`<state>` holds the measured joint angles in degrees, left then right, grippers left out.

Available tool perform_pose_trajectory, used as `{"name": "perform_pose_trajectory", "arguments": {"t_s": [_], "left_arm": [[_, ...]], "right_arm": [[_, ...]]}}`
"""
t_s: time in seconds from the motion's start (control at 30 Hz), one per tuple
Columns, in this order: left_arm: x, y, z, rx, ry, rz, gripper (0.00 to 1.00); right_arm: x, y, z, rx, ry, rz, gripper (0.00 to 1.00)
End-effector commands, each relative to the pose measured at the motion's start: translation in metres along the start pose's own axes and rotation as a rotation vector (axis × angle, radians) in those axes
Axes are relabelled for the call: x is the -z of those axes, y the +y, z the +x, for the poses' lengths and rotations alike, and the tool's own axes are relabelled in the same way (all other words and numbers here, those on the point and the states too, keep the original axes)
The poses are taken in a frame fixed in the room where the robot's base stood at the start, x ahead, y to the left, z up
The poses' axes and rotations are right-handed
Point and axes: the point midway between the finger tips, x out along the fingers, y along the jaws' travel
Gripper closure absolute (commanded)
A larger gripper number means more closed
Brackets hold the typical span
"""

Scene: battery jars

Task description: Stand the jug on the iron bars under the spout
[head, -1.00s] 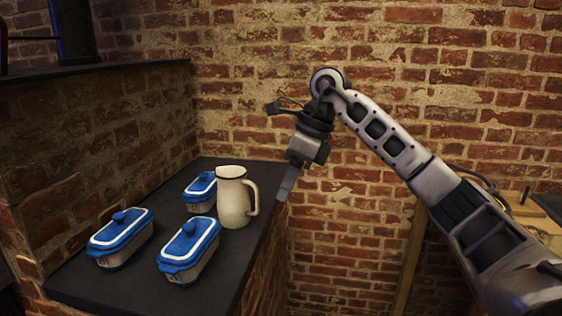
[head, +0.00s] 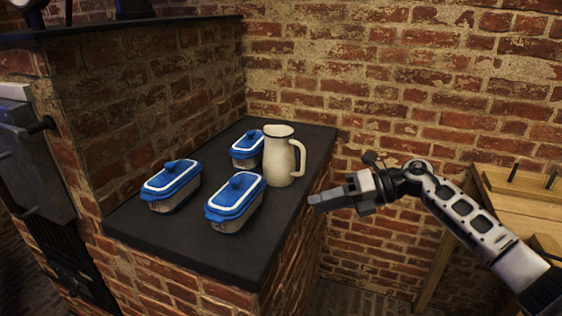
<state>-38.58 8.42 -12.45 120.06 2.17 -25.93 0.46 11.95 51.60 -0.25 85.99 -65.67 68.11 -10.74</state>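The jug (head: 279,160) is cream-coloured with a dark rim and a handle on its right side. It stands upright on the dark ledge top (head: 165,246), near its right edge. My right gripper (head: 316,202) is to the right of and in front of the jug in the picture, apart from it, with its fingers pointing left. I see the fingers side-on, so I cannot tell whether they are open. My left gripper is not in view. I see no iron bars or spout that I can make out.
Three blue-lidded dishes stand on the ledge: one behind the jug (head: 246,149), one at the front (head: 235,203) and one at the left (head: 171,186). A wooden table (head: 520,212) is at the right. A metal stove door (head: 32,150) is at the far left.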

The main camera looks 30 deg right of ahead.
Motion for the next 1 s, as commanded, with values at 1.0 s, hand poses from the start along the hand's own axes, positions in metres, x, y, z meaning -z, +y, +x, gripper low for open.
{"name": "perform_pose_trajectory", "arguments": {"t_s": [1.0], "left_arm": [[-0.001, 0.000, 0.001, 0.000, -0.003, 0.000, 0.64]], "right_arm": [[0.251, -0.069, 0.124, -0.151, -0.952, 2.226, 0.64]]}}
